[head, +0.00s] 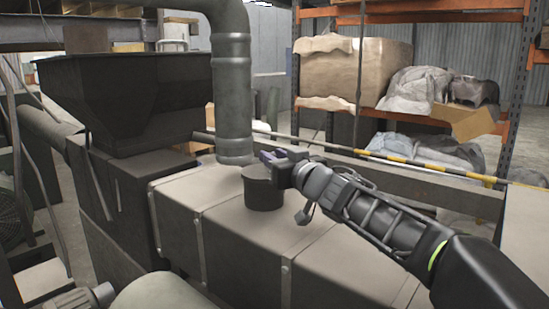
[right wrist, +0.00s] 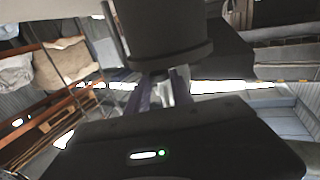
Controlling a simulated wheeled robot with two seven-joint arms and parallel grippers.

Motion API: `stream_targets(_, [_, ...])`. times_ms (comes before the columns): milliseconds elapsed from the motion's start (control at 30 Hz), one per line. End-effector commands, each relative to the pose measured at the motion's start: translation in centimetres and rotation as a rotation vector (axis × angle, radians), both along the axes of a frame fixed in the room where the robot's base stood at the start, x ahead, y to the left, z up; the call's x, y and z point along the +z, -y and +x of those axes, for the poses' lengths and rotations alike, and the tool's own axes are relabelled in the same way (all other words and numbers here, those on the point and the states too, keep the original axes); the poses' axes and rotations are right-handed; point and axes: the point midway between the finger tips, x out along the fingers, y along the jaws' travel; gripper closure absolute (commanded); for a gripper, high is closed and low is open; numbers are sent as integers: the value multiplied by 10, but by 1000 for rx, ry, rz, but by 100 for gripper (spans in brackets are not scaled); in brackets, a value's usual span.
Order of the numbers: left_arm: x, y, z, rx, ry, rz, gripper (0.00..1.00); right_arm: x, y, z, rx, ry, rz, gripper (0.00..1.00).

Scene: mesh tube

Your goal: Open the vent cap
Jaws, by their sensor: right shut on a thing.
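The vent is a short dark cylinder (head: 264,190) standing on the flat top of the long grey casing, beside a vertical pipe. Its cap (right wrist: 168,62) shows in the right wrist view as a wider dark lip at the end of the cylinder. The cap looks seated on the cylinder, with no clear gap. My right gripper (head: 272,158) comes in from the right and is shut at the top of the vent, on the cap's edge. Its purple-grey fingers (right wrist: 162,88) meet the lip in the right wrist view; their exact contact is partly hidden. My left gripper is not in view.
A thick vertical pipe (head: 232,95) stands just behind and left of the vent. A dark hopper (head: 125,100) is at the left. A yellow-black bar (head: 415,165) runs behind my right arm. Shelves with a wrapped load (head: 350,72) are at the back right.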

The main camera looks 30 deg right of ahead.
Motion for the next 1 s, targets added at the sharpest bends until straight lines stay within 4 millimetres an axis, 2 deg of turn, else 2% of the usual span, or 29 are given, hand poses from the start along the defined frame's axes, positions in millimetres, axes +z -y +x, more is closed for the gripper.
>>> stream_targets(167, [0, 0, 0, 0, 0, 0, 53, 0, 0, 0, 0, 0, 0, 100])
stream_targets(1000, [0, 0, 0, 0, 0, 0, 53, 0, 0, 0, 0, 0, 0, 100])
